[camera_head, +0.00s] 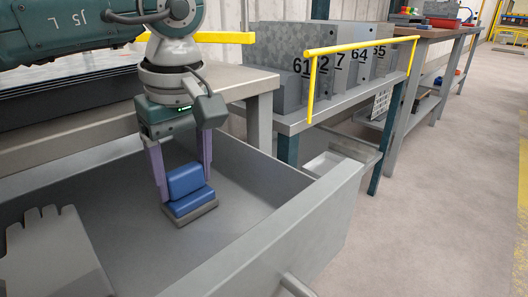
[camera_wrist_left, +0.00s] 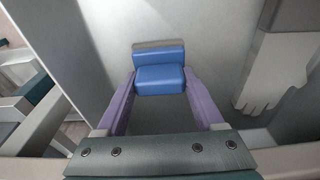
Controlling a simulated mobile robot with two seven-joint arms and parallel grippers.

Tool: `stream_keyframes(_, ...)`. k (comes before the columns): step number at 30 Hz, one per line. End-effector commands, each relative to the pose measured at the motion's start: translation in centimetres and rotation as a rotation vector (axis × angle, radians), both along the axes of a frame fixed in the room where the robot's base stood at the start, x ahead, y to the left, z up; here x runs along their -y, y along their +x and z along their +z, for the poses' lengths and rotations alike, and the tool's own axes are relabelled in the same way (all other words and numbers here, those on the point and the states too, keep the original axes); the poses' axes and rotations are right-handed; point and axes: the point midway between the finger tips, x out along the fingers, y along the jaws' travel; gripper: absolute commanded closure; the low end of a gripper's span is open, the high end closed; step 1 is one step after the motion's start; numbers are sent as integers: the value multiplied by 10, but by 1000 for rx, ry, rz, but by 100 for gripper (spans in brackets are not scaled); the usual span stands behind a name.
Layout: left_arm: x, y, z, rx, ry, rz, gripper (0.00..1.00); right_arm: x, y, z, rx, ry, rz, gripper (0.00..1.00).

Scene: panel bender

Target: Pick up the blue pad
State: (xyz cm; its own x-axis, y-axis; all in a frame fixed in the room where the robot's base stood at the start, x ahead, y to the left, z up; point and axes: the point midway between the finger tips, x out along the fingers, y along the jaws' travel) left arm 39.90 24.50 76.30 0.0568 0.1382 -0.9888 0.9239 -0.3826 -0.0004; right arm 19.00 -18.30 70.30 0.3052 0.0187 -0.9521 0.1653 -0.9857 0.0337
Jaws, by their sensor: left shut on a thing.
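The blue pad (camera_head: 188,187) is a small stepped blue block with a grey base, seen inside the grey metal drawer (camera_head: 269,165). My left gripper (camera_head: 183,184) points down into the drawer, and its two purple fingers are shut on the blue pad from both sides. In the left wrist view the blue pad (camera_wrist_left: 160,78) sits between the tips of the purple fingers (camera_wrist_left: 160,83). I cannot tell whether the pad touches the drawer floor. My right gripper is not in view.
A grey glove-shaped piece (camera_head: 55,255) lies in the drawer at the lower left. A bench (camera_head: 262,85) stands behind the drawer. A table with numbered grey blocks (camera_head: 335,60) and a yellow rail (camera_head: 360,47) stands further back. The floor on the right is clear.

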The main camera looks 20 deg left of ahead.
Motion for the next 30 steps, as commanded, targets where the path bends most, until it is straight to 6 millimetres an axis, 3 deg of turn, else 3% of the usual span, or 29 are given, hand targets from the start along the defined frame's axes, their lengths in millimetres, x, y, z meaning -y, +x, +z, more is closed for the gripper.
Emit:
stream_keyframes(8,0,2,42,6,0,-1,89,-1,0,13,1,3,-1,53)
stream_keyframes(15,0,2,115,8,0,-1,89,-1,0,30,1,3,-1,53)
stream_keyframes(21,0,1,166,6,0,0,89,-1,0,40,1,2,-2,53)
stream_keyframes(25,0,1,187,3,0,1,89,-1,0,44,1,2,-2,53)
stream_keyframes(30,0,0,198,1,0,0,89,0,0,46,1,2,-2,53)
